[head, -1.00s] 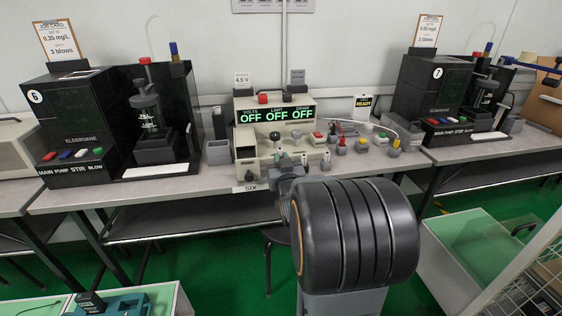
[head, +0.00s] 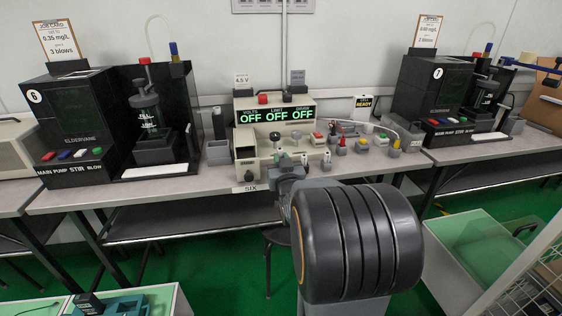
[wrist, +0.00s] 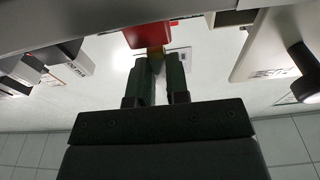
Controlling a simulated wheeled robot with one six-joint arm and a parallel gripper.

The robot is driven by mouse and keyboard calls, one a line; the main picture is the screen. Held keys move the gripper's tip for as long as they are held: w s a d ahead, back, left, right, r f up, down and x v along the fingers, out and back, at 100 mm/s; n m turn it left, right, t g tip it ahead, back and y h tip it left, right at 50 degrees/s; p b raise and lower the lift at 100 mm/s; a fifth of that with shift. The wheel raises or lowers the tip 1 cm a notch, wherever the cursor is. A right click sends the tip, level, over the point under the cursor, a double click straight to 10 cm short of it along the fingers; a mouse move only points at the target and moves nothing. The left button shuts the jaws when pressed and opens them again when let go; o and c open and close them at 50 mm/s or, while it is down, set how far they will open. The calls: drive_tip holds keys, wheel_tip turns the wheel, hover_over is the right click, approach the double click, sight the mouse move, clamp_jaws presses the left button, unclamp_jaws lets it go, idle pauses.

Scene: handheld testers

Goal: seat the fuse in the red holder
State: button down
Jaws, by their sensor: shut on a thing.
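In the wrist view, my gripper (wrist: 163,60) has its two dark fingers close together on a small brass-coloured piece, the fuse (wrist: 156,51). Most of the fuse is hidden between the fingers. The red holder (wrist: 150,36) is right at the fingertips, at the top of the wrist view. The fuse's visible end meets or overlaps the holder's edge; I cannot tell whether it is inside. In the head view my arm reaches the bench front at the middle station, and its links hide the fingertips and the fuse.
A cream power unit (head: 276,117) with its displays reading OFF stands behind my wrist. Several small coloured-top modules (head: 362,143) sit to its right. Black testers stand left (head: 74,125) and right (head: 434,90). A black knob (wrist: 304,59) shows right in the wrist view.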

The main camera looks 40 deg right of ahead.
drive_tip(key=shift+f+b, duration=0.9)
drive_tip(key=shift+b, duration=0.3)
drive_tip(key=shift+r, duration=0.25)
drive_tip(key=shift+r, duration=0.2)
idle(0.4)
drive_tip(key=shift+b, duration=0.9)
idle(1.5)
drive_tip(key=shift+f+b, duration=0.55)
drive_tip(key=shift+b, duration=0.05)
drive_tip(key=shift+r, duration=0.2)
drive_tip(key=shift+r, duration=0.35)
idle(0.5)
